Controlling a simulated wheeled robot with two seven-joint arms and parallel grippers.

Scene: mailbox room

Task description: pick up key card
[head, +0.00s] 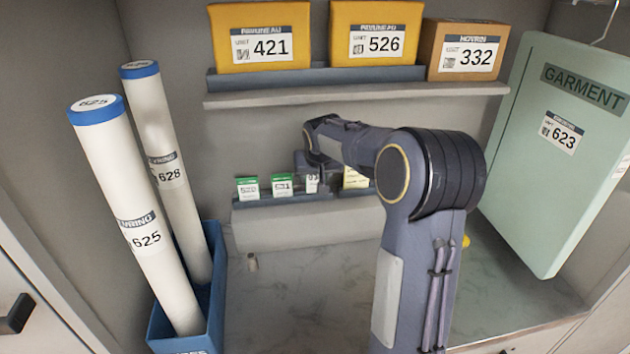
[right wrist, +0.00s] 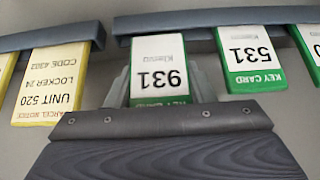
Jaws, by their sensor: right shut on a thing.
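The key card marked 931 (right wrist: 159,70) is white with a green band, upside down in the right wrist view. It stands at a dark rack strip. In the head view the same card (head: 312,182) is partly hidden by my right gripper (head: 310,164). My right gripper is shut on this card, with a finger at each side of it. Another green-and-white key card, 531 (right wrist: 248,58), stands beside it and also shows in the head view (head: 282,185). My left gripper is not in view.
A shelf (head: 350,93) with yellow boxes is above. Tall tubes (head: 135,215) stand in a blue bin (head: 215,270) at left.

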